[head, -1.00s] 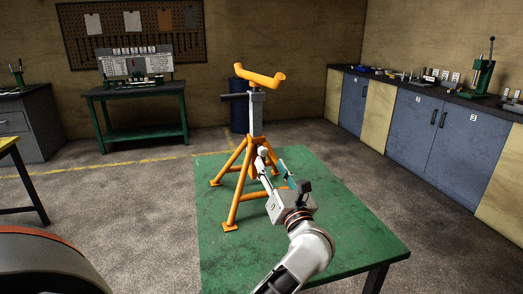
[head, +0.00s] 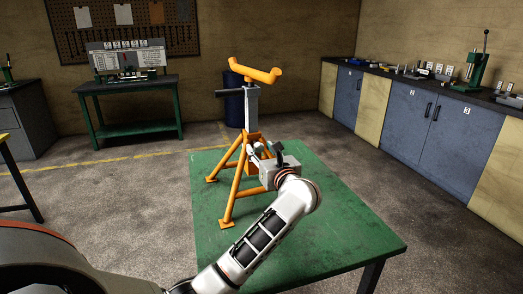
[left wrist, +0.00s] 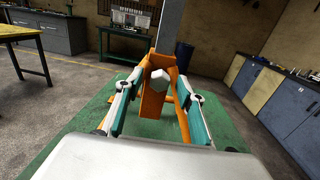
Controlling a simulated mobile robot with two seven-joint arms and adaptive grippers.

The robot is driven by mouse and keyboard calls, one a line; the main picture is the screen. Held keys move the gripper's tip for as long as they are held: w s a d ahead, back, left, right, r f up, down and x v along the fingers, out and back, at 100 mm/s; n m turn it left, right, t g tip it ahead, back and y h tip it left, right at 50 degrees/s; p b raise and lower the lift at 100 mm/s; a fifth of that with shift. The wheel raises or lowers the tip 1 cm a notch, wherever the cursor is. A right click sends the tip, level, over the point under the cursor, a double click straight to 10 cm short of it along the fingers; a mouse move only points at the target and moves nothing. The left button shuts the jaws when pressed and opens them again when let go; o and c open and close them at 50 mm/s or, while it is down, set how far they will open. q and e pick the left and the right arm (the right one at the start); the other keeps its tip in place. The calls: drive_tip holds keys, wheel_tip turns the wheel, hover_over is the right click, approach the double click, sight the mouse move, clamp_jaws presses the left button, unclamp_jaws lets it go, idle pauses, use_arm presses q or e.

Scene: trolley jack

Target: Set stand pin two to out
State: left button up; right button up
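An orange trestle stand (head: 231,190) with a grey post (head: 251,105) and an orange cradle on top (head: 255,72) stands on the green table. A dark horizontal bar (head: 231,93) sticks out to the left from the upper post. In the left wrist view a pale faceted knob (left wrist: 159,79) sits in front of the stand's orange collar (left wrist: 154,106). I cannot tell which part is stand pin two. My left gripper (head: 259,150) is open, its teal-padded fingers (left wrist: 160,84) on either side of the knob with gaps visible. My right gripper is not in view.
The green table (head: 330,225) has clear room right and in front of the stand. A blue drum (head: 233,108) stands on the floor behind. A green bench (head: 130,88) is at the back left, and blue cabinets (head: 409,112) line the right wall.

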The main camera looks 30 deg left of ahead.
use_arm(q)
clamp_jaws()
drive_tip(key=shift+v, duration=1.7)
drive_tip(key=shift+f, duration=0.1)
unclamp_jaws()
drive_tip(key=shift+d, duration=0.1)
approach(260, 149)
drive_tip(key=shift+v, duration=1.1)
